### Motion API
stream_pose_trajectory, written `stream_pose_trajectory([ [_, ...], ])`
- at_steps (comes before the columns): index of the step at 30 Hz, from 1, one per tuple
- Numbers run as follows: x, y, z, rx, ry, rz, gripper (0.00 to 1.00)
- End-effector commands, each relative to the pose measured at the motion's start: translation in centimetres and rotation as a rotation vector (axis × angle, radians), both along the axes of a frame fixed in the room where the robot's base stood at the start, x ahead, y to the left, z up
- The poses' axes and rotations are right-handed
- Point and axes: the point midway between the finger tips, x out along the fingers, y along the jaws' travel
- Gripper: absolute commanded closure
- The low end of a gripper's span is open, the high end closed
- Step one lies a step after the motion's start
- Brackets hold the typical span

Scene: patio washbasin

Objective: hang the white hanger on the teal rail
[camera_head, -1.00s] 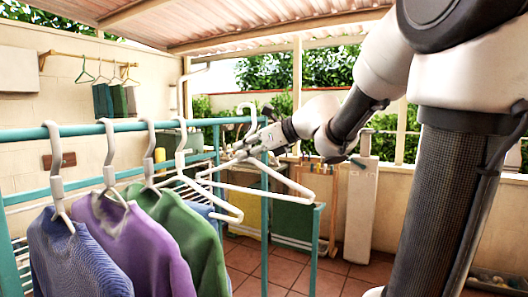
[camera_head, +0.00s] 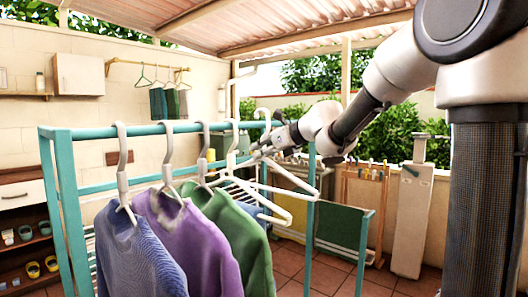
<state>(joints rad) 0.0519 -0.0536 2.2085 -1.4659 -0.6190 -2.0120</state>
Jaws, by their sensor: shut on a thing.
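The teal rail (camera_head: 180,129) runs along the top of a teal rack from the near left toward the back right. My gripper (camera_head: 260,149) is shut on a white hanger (camera_head: 297,190), just below the rail's far end. This hanger carries no garment. Its hook (camera_head: 264,113) rises above the rail's line near that end; I cannot tell whether it rests on the rail or stands clear. Another bare white hanger (camera_head: 279,217) hangs just left of it, and their arms overlap in the picture.
A blue sweater (camera_head: 135,250), a purple sweater (camera_head: 190,245) and a green sweater (camera_head: 245,245) hang on white hangers nearer along the rail. A wooden wall rail (camera_head: 122,63) holds small hangers behind. Tiled floor (camera_head: 325,275) shows at the right.

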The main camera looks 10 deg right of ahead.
Motion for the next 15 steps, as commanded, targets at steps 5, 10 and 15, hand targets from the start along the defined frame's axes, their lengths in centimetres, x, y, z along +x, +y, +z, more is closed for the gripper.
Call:
stream_pose_trajectory([
  [5,-0.01,-0.02,0.01,0.0,0.0,0.0,1.0],
  [10,0.14,0.11,0.01,0.0,0.0,0.0,1.0],
  [15,0.68,0.49,-0.03,0.0,0.0,0.001,1.0],
])
